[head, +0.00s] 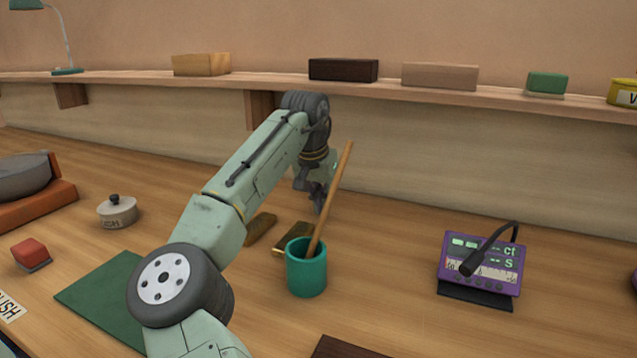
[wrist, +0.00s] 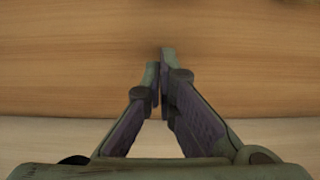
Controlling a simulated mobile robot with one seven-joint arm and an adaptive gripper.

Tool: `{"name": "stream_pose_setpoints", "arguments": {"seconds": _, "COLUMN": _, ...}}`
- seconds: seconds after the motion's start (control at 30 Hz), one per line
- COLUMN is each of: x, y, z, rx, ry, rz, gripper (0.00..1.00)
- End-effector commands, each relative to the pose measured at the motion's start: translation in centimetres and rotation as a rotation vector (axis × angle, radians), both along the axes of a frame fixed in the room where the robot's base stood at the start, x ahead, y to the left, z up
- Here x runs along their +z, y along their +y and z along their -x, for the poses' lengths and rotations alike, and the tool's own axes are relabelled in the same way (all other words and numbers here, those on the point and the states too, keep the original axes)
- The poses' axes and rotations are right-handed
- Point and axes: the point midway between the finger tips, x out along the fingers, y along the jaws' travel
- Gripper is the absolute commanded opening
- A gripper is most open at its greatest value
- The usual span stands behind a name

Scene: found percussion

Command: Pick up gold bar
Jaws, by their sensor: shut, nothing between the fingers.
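A brownish-gold bar (head: 261,228) lies on the wooden table beside my arm in the head view. A second gold-brown piece (head: 292,236) lies to its right, partly hidden behind the teal cup; I cannot tell which is the gold bar. My gripper (head: 318,205) is above the table near the wall, behind both pieces and partly hidden by the stick. In the wrist view my gripper (wrist: 160,62) is shut and empty, with only bare wood before its fingertips.
A teal cup (head: 306,270) holds a tall wooden stick (head: 333,192) close to my gripper. A purple meter (head: 481,262) stands at the right. A lidded pot (head: 117,212) and green mat (head: 104,297) are at the left. A shelf (head: 440,92) with blocks runs along the wall.

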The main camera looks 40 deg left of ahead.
Motion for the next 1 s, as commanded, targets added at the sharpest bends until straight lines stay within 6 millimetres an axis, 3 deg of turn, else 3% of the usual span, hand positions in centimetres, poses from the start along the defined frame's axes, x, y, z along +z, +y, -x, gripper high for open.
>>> {"name": "stream_pose_setpoints", "arguments": {"seconds": 0.03, "x": -0.8, "y": 0.1, "z": -0.1, "rx": 0.0, "ry": 0.001, "rz": -0.001, "gripper": 0.0}}
{"name": "stream_pose_setpoints", "arguments": {"seconds": 0.1, "x": -0.4, "y": -0.1, "z": 1.3, "rx": 0.003, "ry": 0.0, "rz": -0.005, "gripper": 0.0}}
{"name": "stream_pose_setpoints", "arguments": {"seconds": 0.33, "x": -0.5, "y": -0.8, "z": 3.3, "rx": 0.001, "ry": 0.0, "rz": -0.002, "gripper": 0.0}}
{"name": "stream_pose_setpoints", "arguments": {"seconds": 0.83, "x": -0.6, "y": -1.1, "z": 3.7, "rx": -0.001, "ry": 0.0, "rz": 0.001, "gripper": 0.0}}
{"name": "stream_pose_setpoints", "arguments": {"seconds": 1.0, "x": -0.7, "y": -2.4, "z": 3.6, "rx": -0.005, "ry": 0.001, "rz": 0.003, "gripper": 0.0}}
